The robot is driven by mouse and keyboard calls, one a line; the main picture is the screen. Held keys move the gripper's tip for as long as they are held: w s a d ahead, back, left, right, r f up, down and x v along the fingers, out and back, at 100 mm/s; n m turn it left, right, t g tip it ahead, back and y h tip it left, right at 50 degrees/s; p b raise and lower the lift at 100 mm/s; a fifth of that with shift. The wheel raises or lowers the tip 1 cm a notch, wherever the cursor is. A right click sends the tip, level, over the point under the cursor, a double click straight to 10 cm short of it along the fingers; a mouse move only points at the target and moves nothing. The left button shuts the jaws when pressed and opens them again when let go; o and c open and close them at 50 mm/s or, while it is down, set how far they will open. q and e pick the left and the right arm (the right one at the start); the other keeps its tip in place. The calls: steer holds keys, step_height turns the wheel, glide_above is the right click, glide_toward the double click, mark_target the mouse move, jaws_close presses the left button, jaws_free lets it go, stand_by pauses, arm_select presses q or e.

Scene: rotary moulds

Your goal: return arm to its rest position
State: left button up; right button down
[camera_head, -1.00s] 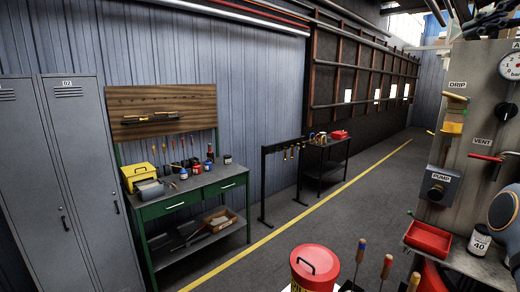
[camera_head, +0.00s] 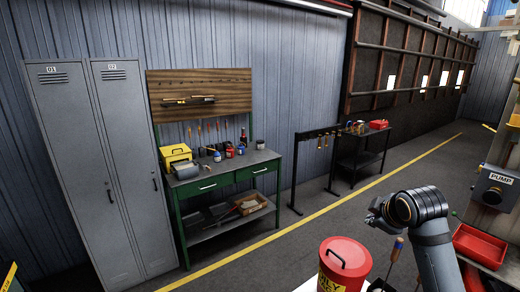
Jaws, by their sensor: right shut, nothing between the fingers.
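My right arm rises at the lower right of the head view, with a dark, rounded wrist. My right gripper (camera_head: 377,213) is at the wrist's left end, small and partly turned away. It looks shut and empty, in the air above and behind the red lidded can (camera_head: 343,262), apart from it. My left gripper is out of view.
Close by are the red can, a screwdriver (camera_head: 398,245), a red tray (camera_head: 480,246) and a panel with a PUMP switch (camera_head: 494,190). Further off stand grey lockers (camera_head: 95,170), a green workbench (camera_head: 222,184) and a black rack (camera_head: 318,135). The floor between is clear.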

steer(key=s+a+f+m+g, duration=0.1)
steer(key=s+a+f+m, duration=0.15)
steer(key=s+f, duration=0.5)
steer(key=s+a+f+m+g, duration=0.25)
steer(key=s+f, duration=0.25)
steer(key=f, duration=0.6)
steer(key=s+a+f+m+g, duration=0.1)
steer(key=s+f+m, duration=0.1)
steer(key=s+f, duration=0.45)
steer(key=s+a+f+m+g, duration=0.1)
steer(key=s+f+m, duration=0.2)
steer(key=s, duration=0.7)
step_height(320, 180, down, 32)
steer(key=s+d+g+b, duration=0.1)
steer(key=s+d+b, duration=0.15)
steer(key=b, duration=0.45)
steer(key=s+f+b, duration=0.3)
steer(key=s+f, duration=0.6)
steer(key=f, duration=0.2)
steer(key=s+d+f+g+b, duration=0.1)
steer(key=s+f+b, duration=0.2)
steer(key=s+f, duration=0.6)
step_height(320, 180, down, 2)
steer(key=shift+d+f, duration=0.2)
steer(key=shift+f, duration=0.05)
steer(key=c, duration=1.4)
jaws_free()
steer(key=shift+s, duration=0.2)
